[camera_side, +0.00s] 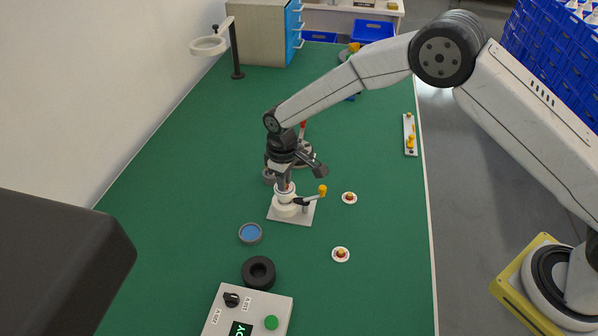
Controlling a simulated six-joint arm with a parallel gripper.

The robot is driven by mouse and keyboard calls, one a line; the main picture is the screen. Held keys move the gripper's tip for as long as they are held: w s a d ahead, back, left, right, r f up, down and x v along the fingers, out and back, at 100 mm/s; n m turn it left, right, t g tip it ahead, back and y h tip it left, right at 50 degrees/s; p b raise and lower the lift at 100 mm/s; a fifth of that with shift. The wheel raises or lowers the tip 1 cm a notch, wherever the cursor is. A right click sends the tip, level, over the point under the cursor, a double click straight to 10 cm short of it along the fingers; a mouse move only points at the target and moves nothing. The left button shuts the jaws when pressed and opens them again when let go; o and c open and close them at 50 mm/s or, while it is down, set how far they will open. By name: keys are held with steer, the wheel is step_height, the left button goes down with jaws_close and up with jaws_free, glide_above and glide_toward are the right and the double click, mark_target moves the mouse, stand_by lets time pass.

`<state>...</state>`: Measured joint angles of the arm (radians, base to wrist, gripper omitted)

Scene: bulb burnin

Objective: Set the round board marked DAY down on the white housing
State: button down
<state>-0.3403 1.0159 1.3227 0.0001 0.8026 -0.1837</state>
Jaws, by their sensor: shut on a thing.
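The white housing (285,208) stands upright in a clamp on a pale square plate (304,216), with a yellow-knobbed lever (322,190) at its right. My gripper (285,186) points down directly over the housing. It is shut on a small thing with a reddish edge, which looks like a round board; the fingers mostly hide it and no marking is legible. I cannot tell whether it touches the housing. Two other small white round boards with yellow-red centres lie on the green mat, one right of the clamp (349,198) and one nearer the front (340,254).
A blue-filled round dish (250,233), a black ring (258,273) and a control box (247,312) with a green button lie in front. A red-handled device (303,150) stands just behind my gripper. The mat's (385,240) right side is mostly clear.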

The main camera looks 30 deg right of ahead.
steer(key=shift+f, duration=0.4)
stand_by(0.4)
steer(key=c, duration=0.5)
jaws_free()
steer(key=shift+c, duration=0.2)
steer(key=shift+r, duration=3.9)
steer(key=shift+d+r, duration=0.1)
